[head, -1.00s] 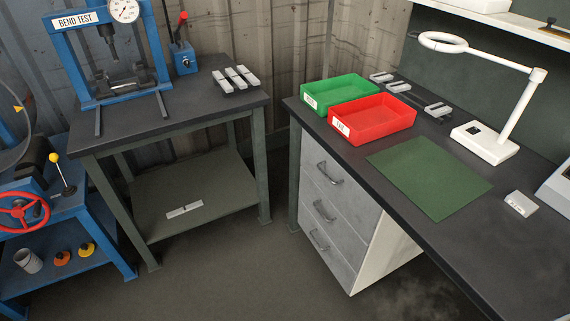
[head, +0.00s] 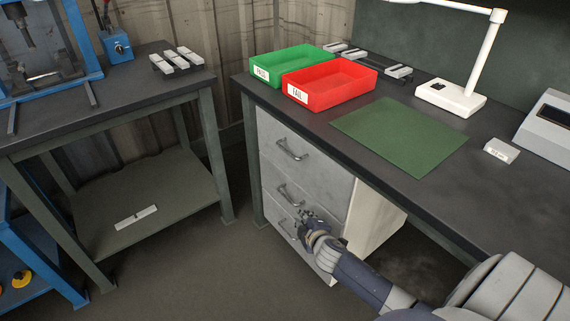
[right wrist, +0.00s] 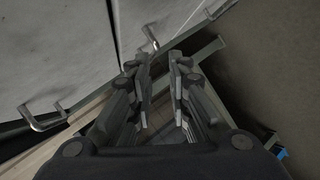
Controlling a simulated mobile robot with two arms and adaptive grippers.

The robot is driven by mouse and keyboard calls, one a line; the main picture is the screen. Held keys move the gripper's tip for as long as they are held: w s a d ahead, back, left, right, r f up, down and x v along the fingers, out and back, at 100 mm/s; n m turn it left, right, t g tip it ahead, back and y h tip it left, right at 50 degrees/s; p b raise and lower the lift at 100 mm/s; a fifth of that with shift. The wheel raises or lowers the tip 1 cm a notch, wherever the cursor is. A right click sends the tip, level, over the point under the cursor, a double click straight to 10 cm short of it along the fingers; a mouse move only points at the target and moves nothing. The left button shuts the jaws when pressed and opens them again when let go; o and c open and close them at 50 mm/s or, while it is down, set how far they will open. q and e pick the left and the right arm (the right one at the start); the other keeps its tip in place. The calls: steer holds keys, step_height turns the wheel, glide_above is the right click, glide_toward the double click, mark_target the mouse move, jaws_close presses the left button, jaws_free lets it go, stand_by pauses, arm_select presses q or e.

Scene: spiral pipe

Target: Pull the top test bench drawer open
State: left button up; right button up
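The test bench (head: 440,205) has a grey drawer unit under its dark top, with three drawers stacked. The top drawer (head: 325,170) looks closed, and its metal bar handle (head: 291,150) is clear of any gripper. My right gripper (head: 306,220) is lower, in front of the middle and bottom drawers, partly covering them. In the right wrist view its fingers (right wrist: 160,65) are apart with nothing between them. Two drawer handles show there, one at the left (right wrist: 45,118) and one near the fingertips (right wrist: 150,38); which drawers they belong to I cannot tell. My left gripper is out of view.
On the bench are a green bin (head: 290,66), a red bin (head: 330,84), a green mat (head: 400,135) and a white lamp (head: 452,98). A dark table (head: 110,105) stands to the left, with a floor gap between it and the drawers.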

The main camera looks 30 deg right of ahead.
steer(key=w+r+n+t+b, duration=0.1)
steer(key=w+r+t+b, duration=0.2)
steer(key=r, duration=0.6)
steer(key=n+t+h+b, duration=0.1)
steer(key=t+h, duration=0.1)
glide_toward(286, 150)
steer(key=x, duration=0.3)
steer(key=b+x, duration=0.1)
steer(key=x, duration=0.2)
steer(key=b+x, duration=0.1)
steer(key=x, duration=0.2)
steer(key=shift+w+d+f, duration=0.15)
steer(key=shift+w+f, duration=0.1)
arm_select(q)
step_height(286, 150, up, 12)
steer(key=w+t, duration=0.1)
arm_select(e)
steer(key=shift+w+d, duration=0.15)
steer(key=shift+w, duration=0.3)
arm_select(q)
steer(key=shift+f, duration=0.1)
arm_select(e)
steer(key=shift+c, duration=0.4)
jaws_close()
